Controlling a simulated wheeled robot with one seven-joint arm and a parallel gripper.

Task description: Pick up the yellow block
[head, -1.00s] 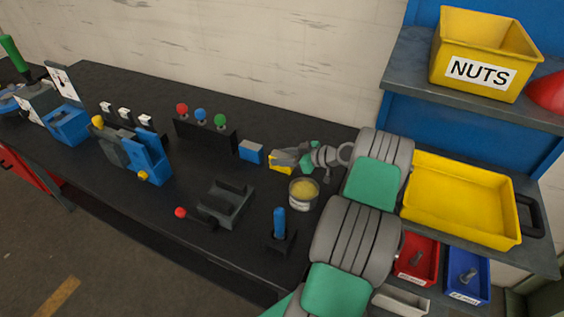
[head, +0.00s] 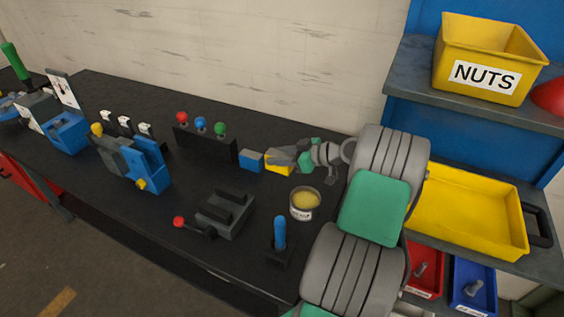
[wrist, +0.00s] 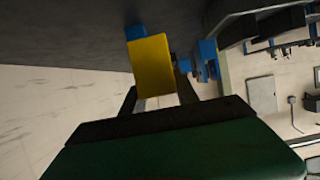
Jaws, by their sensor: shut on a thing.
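The yellow block (head: 278,169) is at the fingertips of my gripper (head: 284,160), at the back part of the black workbench. In the wrist view the yellow block (wrist: 152,66) sits between the two dark fingers of my gripper (wrist: 158,93), which is shut on it. In the head view the fingers cover part of the block, and I cannot tell whether it is clear of the bench top.
A blue block (head: 250,160) lies just left of the yellow block. A tin with yellow contents (head: 305,204) stands in front of it. A rack with red, blue and green knobs (head: 205,143) is further left. A blue-handled lever (head: 279,236) stands near the front edge.

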